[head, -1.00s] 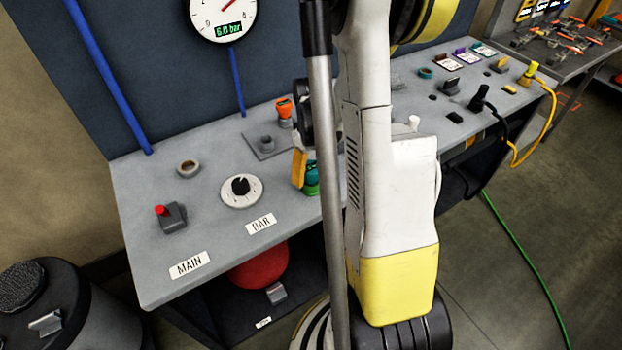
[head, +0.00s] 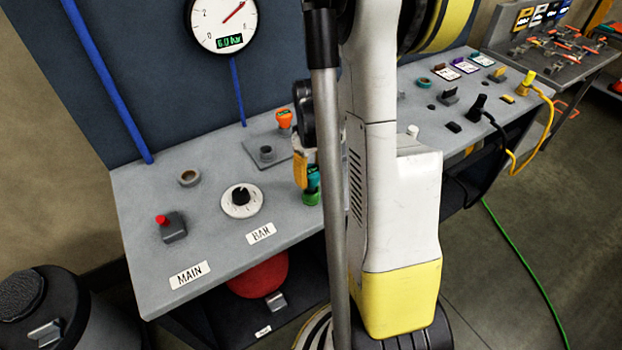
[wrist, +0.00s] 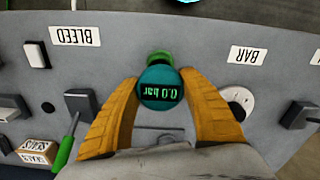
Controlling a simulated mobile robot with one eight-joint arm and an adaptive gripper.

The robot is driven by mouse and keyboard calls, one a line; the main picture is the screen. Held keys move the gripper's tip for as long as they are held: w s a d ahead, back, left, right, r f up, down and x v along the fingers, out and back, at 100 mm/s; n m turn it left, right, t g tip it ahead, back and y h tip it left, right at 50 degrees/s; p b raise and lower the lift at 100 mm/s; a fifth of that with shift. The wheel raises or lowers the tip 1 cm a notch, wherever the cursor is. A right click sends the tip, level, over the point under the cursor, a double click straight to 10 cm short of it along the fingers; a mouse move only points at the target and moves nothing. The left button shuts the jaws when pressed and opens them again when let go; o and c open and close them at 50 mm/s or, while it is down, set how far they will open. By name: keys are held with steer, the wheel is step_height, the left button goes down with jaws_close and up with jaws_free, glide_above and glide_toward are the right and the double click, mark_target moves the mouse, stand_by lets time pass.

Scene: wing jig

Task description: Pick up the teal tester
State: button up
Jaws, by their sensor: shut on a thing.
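The teal tester (wrist: 160,86) has a round top with a dark display that reads 0.0 bar, upside down in the wrist view. My gripper (wrist: 161,98) is shut on it, one orange-yellow finger on each side. In the head view the teal tester (head: 313,178) shows partly beside my gripper (head: 305,170), with my arm hiding much of the area. A green fitting (wrist: 159,58) sits directly beyond the tester, and at its foot in the head view. I cannot tell whether the tester is clear of the fitting.
The grey bench (head: 215,260) carries a dial (head: 241,200), a red-topped switch (head: 172,227), an orange-topped device (head: 284,119) and a grey ring (head: 189,177). Black and yellow cables (head: 548,100) are at the right.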

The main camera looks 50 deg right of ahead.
steer(key=shift+s+r, duration=0.25)
steer(key=shift+r, duration=0.85)
steer(key=s+d+r+p, duration=0.1)
steer(key=s+r+p, duration=0.3)
steer(key=s+r, duration=0.5)
steer(key=shift+s+d+r+p, duration=0.15)
steer(key=shift+s+d+p, duration=0.25)
steer(key=shift+s, duration=0.65)
